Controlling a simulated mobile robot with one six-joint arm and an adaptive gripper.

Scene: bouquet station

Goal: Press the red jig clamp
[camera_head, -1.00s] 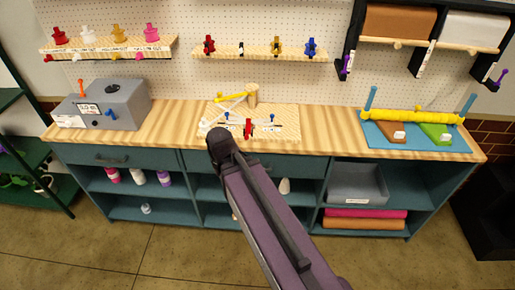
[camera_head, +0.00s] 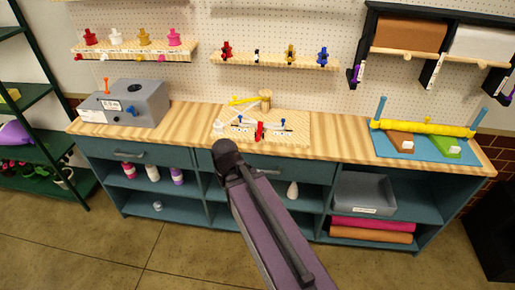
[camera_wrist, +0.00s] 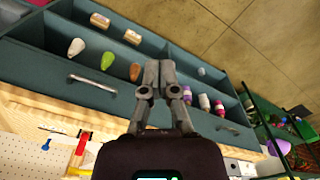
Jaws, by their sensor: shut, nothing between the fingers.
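The red jig clamp (camera_head: 259,131) stands upright at the front of a wooden jig board (camera_head: 295,120) on the bench, between small blue-topped parts. In the wrist view a red part (camera_wrist: 81,145), which looks like the clamp, is at lower left. My gripper (camera_wrist: 160,66) is in the wrist view, its fingers together and empty. It points toward the bench's open shelves and floor, apart from the clamp. In the head view my dark arm rises in front of the bench, just below the jig; I cannot make out the fingers there.
A grey box machine (camera_head: 132,103) stands on the bench at left. A blue mat (camera_head: 383,144) with a yellow roll lies at right. A grey bin (camera_head: 362,194) sits on a shelf below. A green plant rack (camera_head: 45,150) is at far left. Bench top either side of the jig is clear.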

